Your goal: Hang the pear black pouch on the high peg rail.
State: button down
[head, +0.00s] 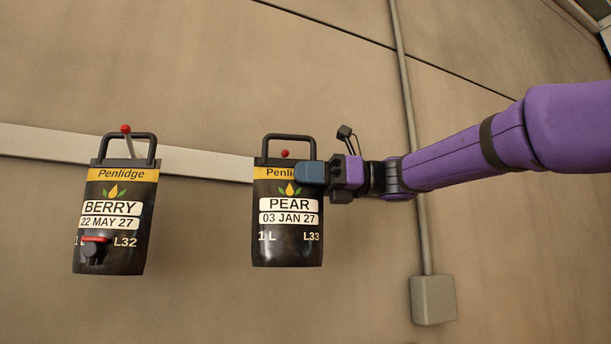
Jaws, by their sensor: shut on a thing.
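The pear pouch (287,240) is black with a yellow band, a "PEAR" label and a black loop handle. It is upright in front of the high peg rail (205,163). My gripper (311,173) comes from the right and is shut on the pouch's upper right edge. The red tip of a peg (285,153) shows inside the handle's opening, below the top bar of the handle. I cannot tell whether the peg passes through the loop or is behind it. The pouch's upper right corner is hidden by the gripper's blue finger.
A black berry pouch (113,245) with a tap hangs from another red-tipped peg (125,128) on the left, with a gap between the pouches. A grey conduit (423,235) runs down the wall to a grey box (433,299) on the right. The wall below is clear.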

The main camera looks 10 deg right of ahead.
jog(key=shift+w, duration=0.15)
jog(key=shift+w+a+r, duration=0.1)
jog(key=shift+w+a, duration=0.15)
jog(key=shift+w, duration=0.55)
jog(key=shift+w+a+f, duration=0.1)
jog(key=shift+w+a, duration=0.1)
jog(key=shift+w, duration=0.65)
jog(key=shift+w+a+r, duration=0.1)
jog(key=shift+w+a, duration=0.15)
jog(key=shift+w, duration=0.55)
jog(key=shift+w+a+f, duration=0.15)
jog(key=shift+w+f, duration=0.35)
jog(key=shift+f, duration=0.25)
dwell(0.3)
dwell(0.3)
jog(key=c, duration=1)
grip_release()
jog(key=shift+f, duration=0.1)
